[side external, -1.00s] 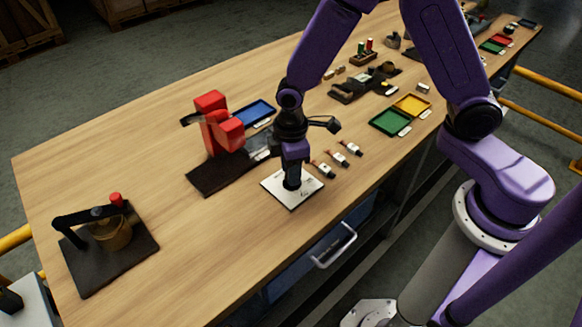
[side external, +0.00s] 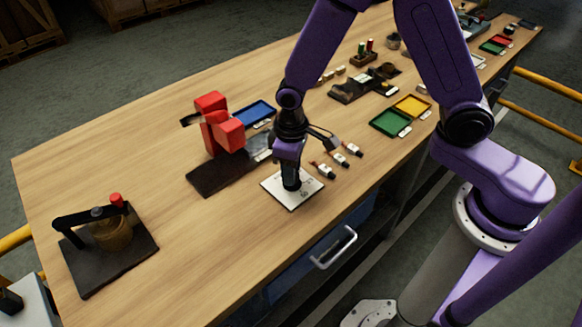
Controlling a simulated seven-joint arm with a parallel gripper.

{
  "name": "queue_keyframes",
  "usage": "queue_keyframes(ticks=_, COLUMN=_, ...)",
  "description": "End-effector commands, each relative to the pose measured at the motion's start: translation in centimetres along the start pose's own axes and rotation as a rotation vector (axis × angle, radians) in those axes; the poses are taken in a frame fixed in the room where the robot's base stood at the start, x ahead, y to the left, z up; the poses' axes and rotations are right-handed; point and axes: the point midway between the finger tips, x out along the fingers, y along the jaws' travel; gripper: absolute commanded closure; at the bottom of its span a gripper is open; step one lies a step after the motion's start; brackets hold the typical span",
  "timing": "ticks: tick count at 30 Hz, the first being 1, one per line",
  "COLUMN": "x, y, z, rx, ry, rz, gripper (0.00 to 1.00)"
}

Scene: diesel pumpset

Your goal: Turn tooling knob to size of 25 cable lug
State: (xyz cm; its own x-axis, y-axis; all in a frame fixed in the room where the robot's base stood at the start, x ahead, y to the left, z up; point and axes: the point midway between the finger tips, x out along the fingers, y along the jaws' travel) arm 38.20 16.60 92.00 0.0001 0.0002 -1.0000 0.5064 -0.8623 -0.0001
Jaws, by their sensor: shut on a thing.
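The tooling knob (side external: 291,183) is a dark upright piece on a white square plate (side external: 292,203) with dark size marks, near the table's front edge. My gripper (side external: 289,168) points down over the plate and is shut on the knob, hiding its top. The marks on the plate are too small to read. Several cable lugs (side external: 338,160) with red and black parts lie in a row just right of the plate.
A red press (side external: 220,128) on a dark mat stands just left of my gripper, with a blue tray (side external: 254,114) behind it. Green (side external: 390,122) and yellow trays (side external: 411,105) lie to the right. A black-framed fixture (side external: 105,235) stands at the far left.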

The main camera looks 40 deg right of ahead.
Motion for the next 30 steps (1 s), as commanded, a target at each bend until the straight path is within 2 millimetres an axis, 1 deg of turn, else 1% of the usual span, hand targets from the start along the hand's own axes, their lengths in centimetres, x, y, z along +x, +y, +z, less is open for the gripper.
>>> queue_keyframes(ticks=13, x=-0.1, y=0.0, z=0.1, rx=0.008, ry=-0.002, rz=0.0, gripper=0.95)
queue_keyframes(ticks=14, x=-0.1, y=0.0, z=0.1, rx=0.008, ry=-0.002, rz=0.0, gripper=0.55)
queue_keyframes(ticks=15, x=0.0, y=0.0, z=0.1, rx=0.008, ry=-0.002, rz=0.0, gripper=0.42)
queue_keyframes(ticks=16, x=0.0, y=0.0, z=0.1, rx=0.008, ry=-0.002, rz=0.0, gripper=0.39)
queue_keyframes(ticks=25, x=-0.1, y=0.0, z=0.0, rx=0.007, ry=0.0, rz=0.0, gripper=0.39)
queue_keyframes(ticks=28, x=-0.6, y=0.0, z=0.0, rx=0.007, ry=0.0, rz=0.0, gripper=0.39)
queue_keyframes(ticks=30, x=-1.2, y=0.0, z=-0.1, rx=0.007, ry=0.003, rz=0.0, gripper=0.39)
